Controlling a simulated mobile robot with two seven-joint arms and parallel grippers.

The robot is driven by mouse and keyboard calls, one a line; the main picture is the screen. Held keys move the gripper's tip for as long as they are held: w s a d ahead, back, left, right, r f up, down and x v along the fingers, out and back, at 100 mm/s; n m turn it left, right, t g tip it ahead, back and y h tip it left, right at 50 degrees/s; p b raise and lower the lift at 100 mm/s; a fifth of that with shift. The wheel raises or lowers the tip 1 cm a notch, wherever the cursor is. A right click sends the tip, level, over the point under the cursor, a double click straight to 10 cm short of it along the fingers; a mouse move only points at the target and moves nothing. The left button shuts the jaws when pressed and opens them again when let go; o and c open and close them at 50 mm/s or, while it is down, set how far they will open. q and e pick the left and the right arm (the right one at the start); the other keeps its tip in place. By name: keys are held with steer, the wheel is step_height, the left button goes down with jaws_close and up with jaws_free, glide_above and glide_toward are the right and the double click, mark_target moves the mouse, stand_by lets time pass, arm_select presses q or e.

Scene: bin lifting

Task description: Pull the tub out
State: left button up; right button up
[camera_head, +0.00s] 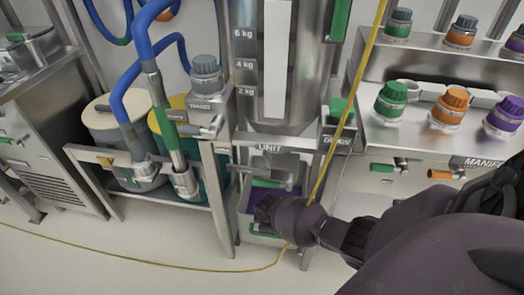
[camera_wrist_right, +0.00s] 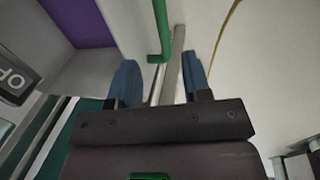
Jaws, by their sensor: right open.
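The tub (camera_head: 246,199) sits low in the metal frame under the hopper; its inside is purple and a green part shows near its front. My right gripper (camera_head: 264,211) is in front of it and covers part of it. In the right wrist view the tub's purple inside (camera_wrist_right: 82,22) shows at upper left. A green bent bar (camera_wrist_right: 160,32), likely its handle, reaches down toward the space between my blue fingertips (camera_wrist_right: 161,78). The right gripper is open, with a gap on both sides of the bar. I cannot tell how deep the bar lies. My left gripper is not in view.
The hopper (camera_head: 290,70) stands above the tub, with frame legs (camera_head: 218,205) either side. A yellow cable (camera_head: 150,262) runs over the floor and up past my wrist. A cart with two drums (camera_head: 110,125) is at left, a valve manifold (camera_head: 405,135) at right. The floor in front is open.

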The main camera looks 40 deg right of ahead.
steer(key=f+b, duration=0.1)
steer(key=f, duration=0.2)
steer(key=f+b, duration=0.1)
steer(key=f, duration=0.2)
steer(key=d+f+b, duration=0.1)
steer(key=f+b, duration=0.1)
steer(key=shift+w+d+f, duration=0.1)
steer(key=shift+w+f, duration=0.05)
steer(key=shift+f, duration=0.25)
steer(key=shift+w+f+b, duration=0.25)
steer(key=shift+f+b, duration=0.1)
steer(key=shift+f, duration=0.05)
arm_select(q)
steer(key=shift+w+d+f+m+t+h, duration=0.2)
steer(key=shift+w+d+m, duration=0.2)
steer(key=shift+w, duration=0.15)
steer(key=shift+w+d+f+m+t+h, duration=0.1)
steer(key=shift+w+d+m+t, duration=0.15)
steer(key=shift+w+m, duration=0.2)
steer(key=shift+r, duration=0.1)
arm_select(e)
steer(key=shift+w+r, duration=0.1)
jaws_close()
